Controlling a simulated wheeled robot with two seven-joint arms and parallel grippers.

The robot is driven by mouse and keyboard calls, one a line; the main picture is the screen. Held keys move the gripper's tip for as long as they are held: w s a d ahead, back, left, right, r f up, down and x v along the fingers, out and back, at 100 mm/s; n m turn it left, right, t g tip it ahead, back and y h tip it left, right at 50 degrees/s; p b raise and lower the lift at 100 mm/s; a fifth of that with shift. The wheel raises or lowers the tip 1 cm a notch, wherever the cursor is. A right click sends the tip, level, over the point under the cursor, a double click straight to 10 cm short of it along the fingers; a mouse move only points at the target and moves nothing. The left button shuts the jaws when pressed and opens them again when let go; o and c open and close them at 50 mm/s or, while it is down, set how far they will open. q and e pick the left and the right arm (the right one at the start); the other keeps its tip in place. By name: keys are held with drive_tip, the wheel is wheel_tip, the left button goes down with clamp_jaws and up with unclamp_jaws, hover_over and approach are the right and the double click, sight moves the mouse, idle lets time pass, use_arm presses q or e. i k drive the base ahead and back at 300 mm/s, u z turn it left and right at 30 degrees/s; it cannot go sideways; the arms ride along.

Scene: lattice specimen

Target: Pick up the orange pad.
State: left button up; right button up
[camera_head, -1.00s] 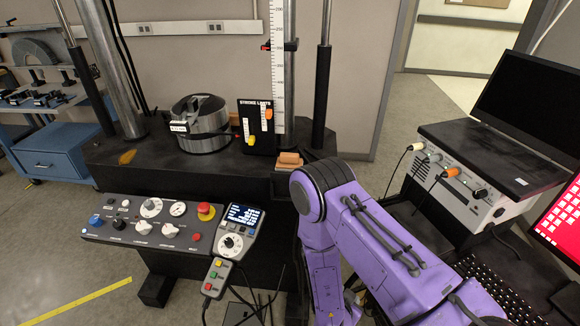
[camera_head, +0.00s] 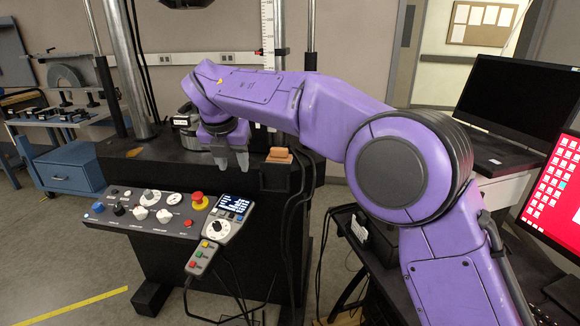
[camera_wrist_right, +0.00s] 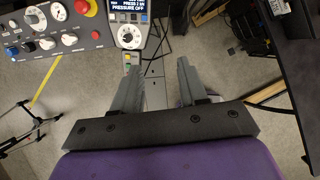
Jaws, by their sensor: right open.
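The orange pad (camera_head: 279,155) lies on the right front corner of the black machine bed in the head view, on a light-edged block. My right gripper (camera_head: 232,163) hangs just left of the pad, fingers pointing down, apart from it. The gripper is open and empty; its two spread grey fingers also show in the wrist view (camera_wrist_right: 160,72). I cannot make out the pad in the wrist view. My left gripper is in neither view.
A control panel (camera_head: 150,212) with a red knob and a handheld pendant (camera_head: 203,257) sit at the machine's front. A steel column (camera_head: 132,70) stands behind. A laptop (camera_head: 510,95) and a red screen (camera_head: 555,190) are at right.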

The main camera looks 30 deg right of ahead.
sight(277, 155)
drive_tip(key=z, duration=1.35)
drive_tip(key=i, duration=0.85)
drive_tip(key=u, duration=1.25)
